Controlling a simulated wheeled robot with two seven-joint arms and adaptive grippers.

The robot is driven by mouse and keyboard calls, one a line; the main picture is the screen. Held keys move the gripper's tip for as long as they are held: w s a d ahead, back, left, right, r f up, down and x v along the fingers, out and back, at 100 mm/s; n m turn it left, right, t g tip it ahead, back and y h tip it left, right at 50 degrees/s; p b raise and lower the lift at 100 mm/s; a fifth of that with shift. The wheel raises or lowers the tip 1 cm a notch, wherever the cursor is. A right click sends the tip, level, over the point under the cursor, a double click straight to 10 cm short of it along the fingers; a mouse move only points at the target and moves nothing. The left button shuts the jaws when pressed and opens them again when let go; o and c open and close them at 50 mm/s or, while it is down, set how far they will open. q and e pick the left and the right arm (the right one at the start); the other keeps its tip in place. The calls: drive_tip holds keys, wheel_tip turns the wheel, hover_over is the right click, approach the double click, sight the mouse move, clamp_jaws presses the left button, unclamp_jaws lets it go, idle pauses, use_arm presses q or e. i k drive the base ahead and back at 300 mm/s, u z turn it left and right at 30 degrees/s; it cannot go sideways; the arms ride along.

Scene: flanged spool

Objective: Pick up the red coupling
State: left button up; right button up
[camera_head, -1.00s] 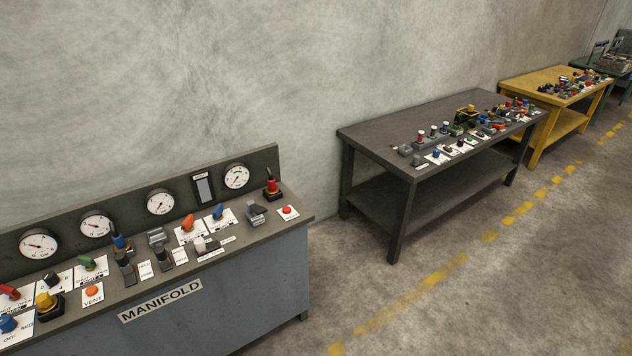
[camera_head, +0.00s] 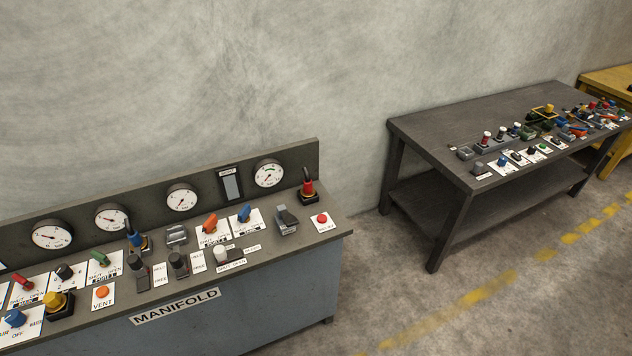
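A red coupling (camera_head: 307,188) with a black upper part stands upright on a dark square base. It is at the back right corner of the manifold panel's top (camera_head: 268,259), just right of the rightmost round gauge. No gripper of mine shows in the head view, and nothing touches the coupling. Other red parts also show: a red button (camera_head: 322,218) on a white card in front of it, and a red lever (camera_head: 23,283) at the far left.
The panel carries a blue-topped fitting (camera_head: 134,237), a yellow knob (camera_head: 57,303), levers and labelled cards. Several gauges line its back plate. A dark workbench (camera_head: 440,118) with many small parts stands to the right. A yellow table (camera_head: 607,79) is beyond. Floor is open in front of the workbench.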

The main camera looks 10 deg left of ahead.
sight(307, 191)
drive_tip(key=u, duration=0.35)
drive_tip(key=i, duration=0.8)
drive_tip(key=u, duration=0.65)
